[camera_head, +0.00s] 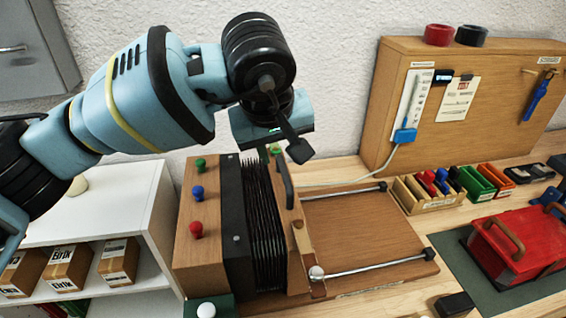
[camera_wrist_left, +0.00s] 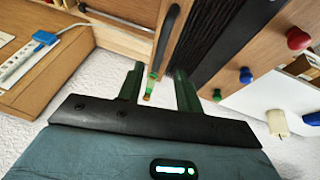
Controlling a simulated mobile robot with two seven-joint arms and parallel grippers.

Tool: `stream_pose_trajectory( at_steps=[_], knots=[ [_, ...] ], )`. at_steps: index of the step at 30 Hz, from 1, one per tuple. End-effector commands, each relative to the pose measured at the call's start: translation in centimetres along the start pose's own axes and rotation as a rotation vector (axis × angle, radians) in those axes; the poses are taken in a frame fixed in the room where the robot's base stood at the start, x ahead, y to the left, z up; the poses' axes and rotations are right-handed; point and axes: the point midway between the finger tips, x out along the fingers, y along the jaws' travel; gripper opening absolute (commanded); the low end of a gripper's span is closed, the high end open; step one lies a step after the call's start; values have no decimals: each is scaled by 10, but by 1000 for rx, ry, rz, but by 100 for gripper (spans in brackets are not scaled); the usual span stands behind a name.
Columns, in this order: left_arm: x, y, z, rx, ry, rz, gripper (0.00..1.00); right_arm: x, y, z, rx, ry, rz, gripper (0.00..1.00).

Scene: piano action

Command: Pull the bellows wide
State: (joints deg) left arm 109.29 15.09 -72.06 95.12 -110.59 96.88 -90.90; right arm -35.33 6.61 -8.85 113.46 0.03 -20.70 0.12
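The bellows (camera_head: 263,215) are black and pleated, mostly folded, between a wooden box (camera_head: 200,235) with coloured knobs and a wooden end board (camera_head: 297,245). A dark upright handle (camera_head: 283,180) is on the end board; it also shows in the left wrist view (camera_wrist_left: 168,42). My left gripper (camera_head: 273,149) is just above and behind the handle's top, pointing down. In the left wrist view its green fingers (camera_wrist_left: 160,72) are apart, with the handle's near end between or just beyond them; contact cannot be told. My right gripper is not in view.
Two metal rails (camera_head: 375,268) run right from the end board over a bare wooden base (camera_head: 360,225). Right of it are a wooden tray (camera_head: 430,200), a red toolbox (camera_head: 515,245) and a black block (camera_head: 455,304). A wooden panel (camera_head: 470,120) stands behind.

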Motion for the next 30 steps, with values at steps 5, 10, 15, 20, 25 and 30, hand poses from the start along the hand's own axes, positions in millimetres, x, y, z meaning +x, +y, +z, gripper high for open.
stream_pose_trajectory(
  at_steps=[5,10,15,20,25,30],
  knots=[
    [29,-1,0,-1,-2,-3,35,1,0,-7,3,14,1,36],
    [50,0,0,-2,-1,-2,35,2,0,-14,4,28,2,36],
    [62,0,0,1,0,-1,35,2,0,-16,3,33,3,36],
    [64,0,0,1,1,-1,35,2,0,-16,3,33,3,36],
    [64,0,0,0,1,-1,31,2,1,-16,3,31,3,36],
    [63,0,0,0,1,-1,9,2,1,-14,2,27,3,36]
  ],
)
